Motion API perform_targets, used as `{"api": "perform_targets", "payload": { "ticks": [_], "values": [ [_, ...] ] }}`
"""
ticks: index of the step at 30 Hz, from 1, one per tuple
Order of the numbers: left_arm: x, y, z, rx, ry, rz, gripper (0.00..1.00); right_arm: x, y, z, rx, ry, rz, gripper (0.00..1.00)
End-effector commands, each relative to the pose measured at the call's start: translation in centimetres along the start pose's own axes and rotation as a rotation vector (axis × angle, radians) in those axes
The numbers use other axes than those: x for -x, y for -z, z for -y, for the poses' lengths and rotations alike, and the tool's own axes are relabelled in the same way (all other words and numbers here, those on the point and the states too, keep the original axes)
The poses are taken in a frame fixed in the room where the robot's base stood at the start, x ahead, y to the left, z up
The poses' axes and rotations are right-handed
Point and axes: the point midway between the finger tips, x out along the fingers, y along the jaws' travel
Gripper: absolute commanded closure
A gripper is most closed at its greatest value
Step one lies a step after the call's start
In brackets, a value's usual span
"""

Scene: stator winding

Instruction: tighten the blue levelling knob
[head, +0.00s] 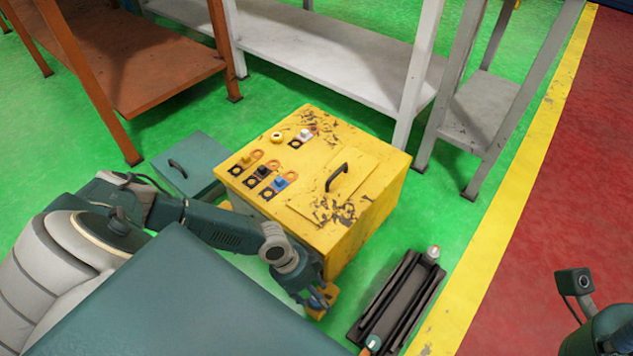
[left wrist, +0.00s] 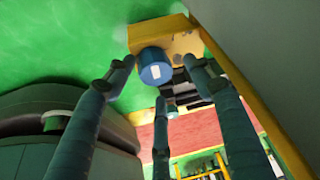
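The blue levelling knob (left wrist: 156,66) is a short blue cylinder with a white mark, on a yellow block (left wrist: 165,32) in the left wrist view. In the head view this yellow block (head: 323,304) sits low beside the near corner of the yellow cabinet (head: 378,215), mostly behind my left gripper. My left gripper (left wrist: 158,80) is open. Its dark fingers are spread to either side of the knob and below it in the picture, with no clear contact. In the head view my left gripper (head: 318,296) points down at the block. My right gripper is out of view; only part of that arm shows at lower right.
The cabinet top carries a black handle (head: 336,177) and several small knobs, one of them blue (head: 279,183). A dark rack (head: 398,303) lies on the floor right of the block. A teal box (head: 188,166) stands left of the cabinet. Shelves stand behind it.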

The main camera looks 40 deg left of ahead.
Motion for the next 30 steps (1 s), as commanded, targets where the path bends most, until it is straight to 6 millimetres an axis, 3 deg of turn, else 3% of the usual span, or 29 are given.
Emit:
{"api": "perform_targets", "payload": {
  "ticks": [7,15,21,30],
  "values": [
    [1.8,-0.3,0.0,0.000,-0.001,0.004,0.47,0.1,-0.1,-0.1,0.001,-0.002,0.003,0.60],
    [7.5,-0.1,0.1,0.000,0.002,0.002,0.47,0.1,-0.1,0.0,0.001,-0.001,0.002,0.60],
    [10.8,0.0,0.1,-0.001,0.001,0.001,0.47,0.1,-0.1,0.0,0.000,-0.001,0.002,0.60],
    [12.0,0.1,0.0,-0.001,0.000,0.000,0.47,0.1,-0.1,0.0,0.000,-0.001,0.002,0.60]
  ]
}}
